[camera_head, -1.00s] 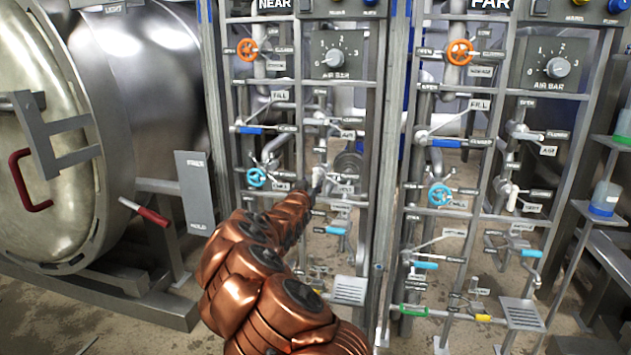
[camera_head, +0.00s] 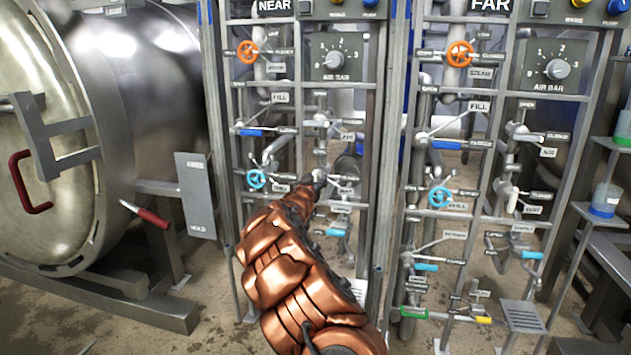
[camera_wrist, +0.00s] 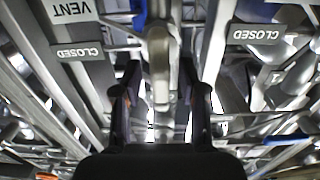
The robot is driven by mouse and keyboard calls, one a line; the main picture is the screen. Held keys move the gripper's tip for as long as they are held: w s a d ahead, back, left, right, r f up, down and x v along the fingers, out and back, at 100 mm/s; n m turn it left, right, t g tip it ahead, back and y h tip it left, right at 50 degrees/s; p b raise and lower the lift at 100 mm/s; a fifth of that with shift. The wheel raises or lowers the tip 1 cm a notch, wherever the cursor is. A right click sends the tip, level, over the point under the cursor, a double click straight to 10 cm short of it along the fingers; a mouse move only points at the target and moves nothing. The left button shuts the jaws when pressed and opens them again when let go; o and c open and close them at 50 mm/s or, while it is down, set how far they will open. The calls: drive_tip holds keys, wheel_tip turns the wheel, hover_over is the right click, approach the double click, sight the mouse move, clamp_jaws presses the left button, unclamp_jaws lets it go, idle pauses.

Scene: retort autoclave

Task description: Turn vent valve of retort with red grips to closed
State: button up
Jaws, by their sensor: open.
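The retort door with a red grip (camera_head: 30,182) stands at the left. Beside it is a valve panel with a NEAR sign (camera_head: 274,5). My gripper (camera_head: 318,180) reaches to the middle of this panel, at the valve below the AIR label. In the wrist view my gripper (camera_wrist: 160,100) is open, one finger on each side of a pale grey valve part (camera_wrist: 159,45). A VENT label (camera_wrist: 70,9) and a CLOSED label (camera_wrist: 77,52) are at upper left; another CLOSED label (camera_wrist: 255,34) is at upper right. Contact with the fingers cannot be told. My gripper partly hides the valve.
A similar panel with a FAR sign (camera_head: 489,5) stands to the right. An orange handwheel (camera_head: 247,51), a light-blue handwheel (camera_head: 256,179) and a blue lever (camera_head: 252,133) are close around on the near panel. Upright posts border the panel.

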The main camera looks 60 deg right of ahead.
drive_tip(key=shift+c, duration=0.3)
clamp_jaws()
